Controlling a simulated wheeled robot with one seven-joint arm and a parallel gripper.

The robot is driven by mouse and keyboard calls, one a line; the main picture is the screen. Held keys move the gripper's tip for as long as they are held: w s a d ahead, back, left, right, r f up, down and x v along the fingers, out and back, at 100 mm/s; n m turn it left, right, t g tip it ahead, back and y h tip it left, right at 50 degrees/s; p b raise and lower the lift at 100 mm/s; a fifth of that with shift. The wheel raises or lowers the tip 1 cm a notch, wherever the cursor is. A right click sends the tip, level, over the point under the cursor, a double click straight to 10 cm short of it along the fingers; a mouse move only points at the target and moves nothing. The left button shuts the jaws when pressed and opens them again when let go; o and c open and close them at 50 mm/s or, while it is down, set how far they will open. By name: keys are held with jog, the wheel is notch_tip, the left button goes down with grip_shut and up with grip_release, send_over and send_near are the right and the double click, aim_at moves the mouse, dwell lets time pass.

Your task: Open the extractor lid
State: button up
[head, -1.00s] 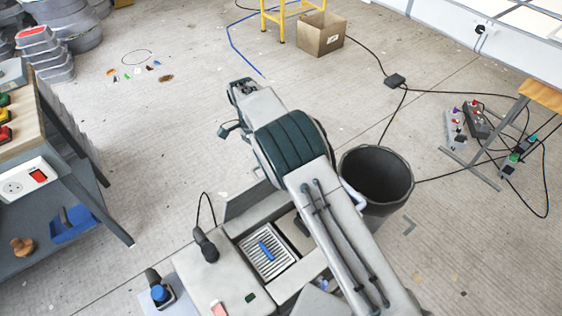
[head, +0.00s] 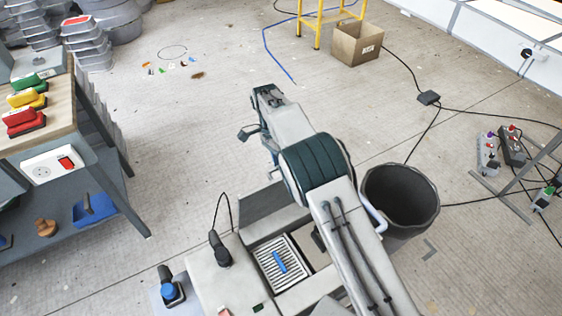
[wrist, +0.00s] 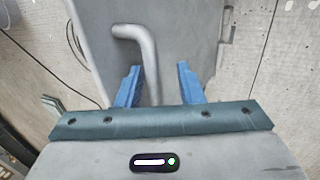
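In the wrist view, a flat grey panel (wrist: 185,55), which looks like the extractor lid, lies in front of my gripper. A thick, bent grey handle (wrist: 135,35) stands out from it. A hinge-like fitting (wrist: 228,28) is at its right edge. My gripper (wrist: 157,72) is open, with two blue fingers apart. The handle's lower length runs down between them, nearer the left finger; I cannot tell whether they touch. The handle's lower end is hidden behind the gripper body. In the head view, my arm reaches forward, its fingers are not visible, and I cannot clearly pick out the lid.
A dark bin (head: 402,195) stands right of my arm. A workbench (head: 60,125) with colored blocks is at left. A cardboard box (head: 357,44) and yellow stand (head: 318,25) are at the back. Cables and power strips (head: 488,152) lie at right. Floor ahead is mostly clear.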

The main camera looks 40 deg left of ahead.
jog(key=shift+r, duration=0.45)
jog(key=s+v, duration=0.1)
jog(key=v, duration=0.6)
jog(key=shift+w, duration=0.45)
